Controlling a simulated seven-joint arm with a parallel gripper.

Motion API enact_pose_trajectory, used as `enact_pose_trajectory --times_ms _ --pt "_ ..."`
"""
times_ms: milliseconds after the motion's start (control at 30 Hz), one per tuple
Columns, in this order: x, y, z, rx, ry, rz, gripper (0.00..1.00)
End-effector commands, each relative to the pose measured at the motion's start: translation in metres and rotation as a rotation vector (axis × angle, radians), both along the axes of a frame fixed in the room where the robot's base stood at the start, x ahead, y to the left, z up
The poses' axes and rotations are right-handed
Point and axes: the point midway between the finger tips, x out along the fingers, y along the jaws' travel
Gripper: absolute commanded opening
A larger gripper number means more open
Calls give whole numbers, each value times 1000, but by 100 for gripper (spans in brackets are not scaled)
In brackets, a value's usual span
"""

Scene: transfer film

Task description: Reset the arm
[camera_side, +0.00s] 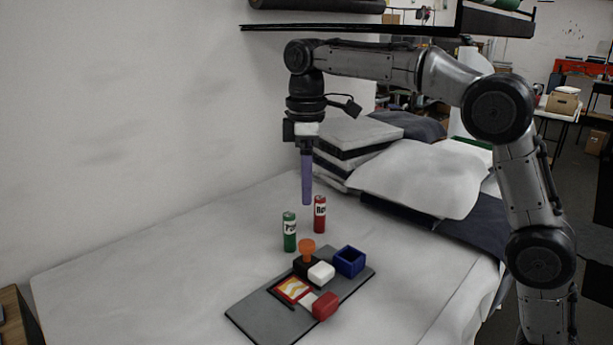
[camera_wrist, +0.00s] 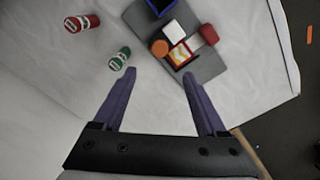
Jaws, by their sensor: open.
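My gripper (camera_side: 307,203) hangs from the raised arm, pointing down above the white-covered table. Its two purple fingers (camera_wrist: 160,71) are spread apart in the wrist view, with nothing between them. A green can (camera_side: 289,232) and a red can (camera_side: 320,214) stand upright below and near it. A grey board (camera_side: 247,312) lies in front of the cans. On it are a blue open box (camera_side: 349,261), a white block (camera_side: 321,273), an orange knob (camera_side: 307,246), a red block (camera_side: 325,306) and an orange-yellow picture (camera_side: 292,288). A dark block beneath the knob is partly hidden.
White pillows (camera_side: 420,178) and stacked grey folded items (camera_side: 352,137) lie at the table's back right. A dark shelf (camera_side: 345,29) juts from the wall above. The left part of the white tabletop (camera_side: 130,262) is clear.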

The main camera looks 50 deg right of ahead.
Motion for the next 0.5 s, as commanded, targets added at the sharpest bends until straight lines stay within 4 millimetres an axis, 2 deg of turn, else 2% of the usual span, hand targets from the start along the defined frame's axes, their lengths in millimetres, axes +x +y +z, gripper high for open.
enact_pose_trajectory --times_ms 167,500 --pt "0 0 10 0 -1 0 74" --pt "0 0 10 0 0 0 74"
